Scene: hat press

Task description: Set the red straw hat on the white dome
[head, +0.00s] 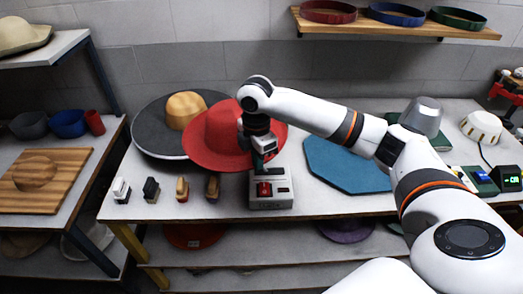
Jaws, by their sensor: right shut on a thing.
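My left gripper is not in view.
A grey box with a red switch (270,190) stands just below my right gripper. A blue octagonal board (345,166), a grey metal dome (421,114) and small devices (480,181) lie towards the right. Several small brushes (152,189) line the front left. My right arm crosses the table's right half.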

